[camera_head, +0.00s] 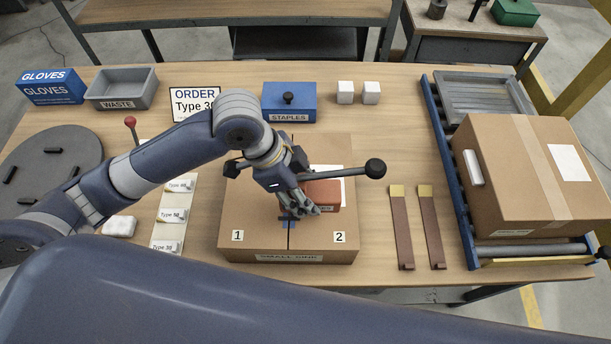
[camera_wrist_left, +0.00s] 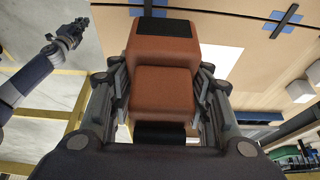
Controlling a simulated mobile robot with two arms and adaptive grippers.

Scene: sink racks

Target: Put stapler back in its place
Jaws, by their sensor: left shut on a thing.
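The stapler (camera_head: 322,195) is orange-brown with black parts. My left gripper (camera_head: 303,203) is shut on it above the right half of the closed cardboard box marked SMALL SINK (camera_head: 262,236). In the left wrist view the stapler (camera_wrist_left: 165,90) sits between both fingers (camera_wrist_left: 165,105). I cannot tell whether the stapler touches the box. A dark rod with a black knob (camera_head: 375,168) sticks out right of the gripper; what it belongs to is unclear. My right gripper (camera_wrist_left: 72,34) shows small at the upper left of the left wrist view, away from the stapler.
A blue STAPLES box (camera_head: 289,105), two white cubes (camera_head: 358,92) and the ORDER sign (camera_head: 194,103) stand behind the box. Two brown strips (camera_head: 416,225) lie to its right. A large carton (camera_head: 520,175) sits on the roller rack. Bare table lies between box and strips.

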